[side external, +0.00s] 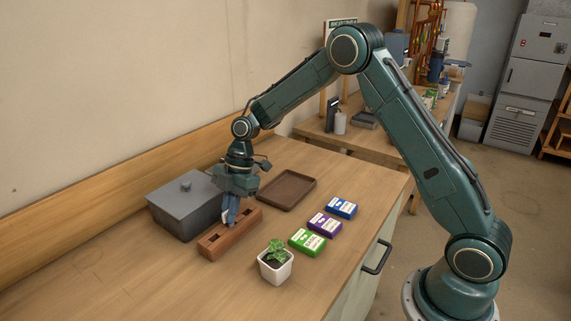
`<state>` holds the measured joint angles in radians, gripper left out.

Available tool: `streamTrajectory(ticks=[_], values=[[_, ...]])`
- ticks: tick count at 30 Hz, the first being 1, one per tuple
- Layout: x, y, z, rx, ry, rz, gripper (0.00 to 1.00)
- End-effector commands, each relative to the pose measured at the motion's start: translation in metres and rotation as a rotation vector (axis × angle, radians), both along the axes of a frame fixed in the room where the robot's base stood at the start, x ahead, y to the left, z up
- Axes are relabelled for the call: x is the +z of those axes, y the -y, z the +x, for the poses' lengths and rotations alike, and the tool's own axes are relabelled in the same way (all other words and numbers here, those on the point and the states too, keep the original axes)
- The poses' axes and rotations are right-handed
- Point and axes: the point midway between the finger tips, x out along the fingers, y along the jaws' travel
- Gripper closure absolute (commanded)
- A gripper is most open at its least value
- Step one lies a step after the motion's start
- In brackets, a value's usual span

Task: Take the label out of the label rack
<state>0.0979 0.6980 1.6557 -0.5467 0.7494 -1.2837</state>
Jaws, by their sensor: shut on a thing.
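The label rack (218,243) is a long reddish-brown wooden block with slots along its top, on the wooden worktop. My gripper (231,217) points down over the rack's middle and is shut on the label (225,215), a small white piece at its fingertips. The fingers hide most of the label. I cannot tell whether its lower edge is still inside the slot. A dark slot in the near left part of the rack looks empty.
A grey lidded box (185,210) stands close on the left of the rack. A brown tray (287,190) lies behind. Blue (341,208), purple (324,225) and green (307,242) packets lie to the right. A potted plant (276,265) stands in front. The near left worktop is clear.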

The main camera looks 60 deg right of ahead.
Motion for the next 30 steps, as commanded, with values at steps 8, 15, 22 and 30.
streamTrajectory(ticks=[8, 15, 22, 30], values=[[0.005, 0.0, 0.0, 0.001, 0.001, 0.0, 1.0], [0.028, 0.0, 0.001, 0.001, 0.004, 0.0, 1.0], [0.07, 0.0, 0.001, 0.0, 0.005, 0.0, 1.0], [0.134, 0.0, 0.001, 0.001, 0.006, 0.0, 1.0]])
